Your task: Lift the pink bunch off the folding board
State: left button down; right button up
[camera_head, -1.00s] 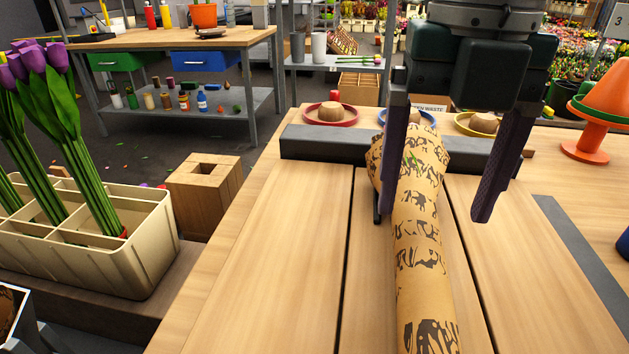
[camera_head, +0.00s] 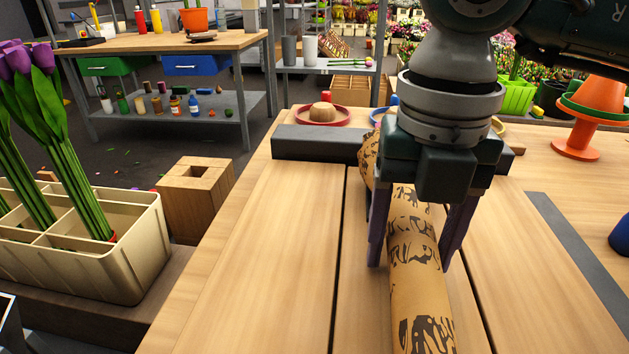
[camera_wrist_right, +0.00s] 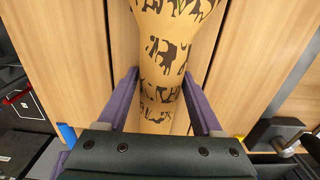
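A bunch wrapped in tan paper with black print (camera_head: 415,285) lies lengthwise on the wooden board (camera_head: 285,270); no pink blooms show. My right gripper (camera_head: 410,265) comes down from above with its purple fingers on either side of the wrap. It is open, with small gaps between fingers and paper. The right wrist view also shows the wrap (camera_wrist_right: 162,65) between the fingers (camera_wrist_right: 160,85). The gripper hides part of the wrap's far end in the head view. My left gripper is not in view.
A dark grey bar (camera_head: 315,142) crosses the board's far end. A cream divided crate (camera_head: 140,255) with purple tulips (camera_head: 35,75) stands at left, beside a wooden block (camera_head: 195,205). An orange cone stand (camera_head: 580,130) is at right. The board left of the wrap is clear.

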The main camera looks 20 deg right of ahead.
aim_at(416, 228)
grip_shut()
dwell(0.3)
jog(key=shift+r, duration=0.15)
notch_tip(416, 228, up, 20)
jog(key=p, duration=0.4)
dwell(0.4)
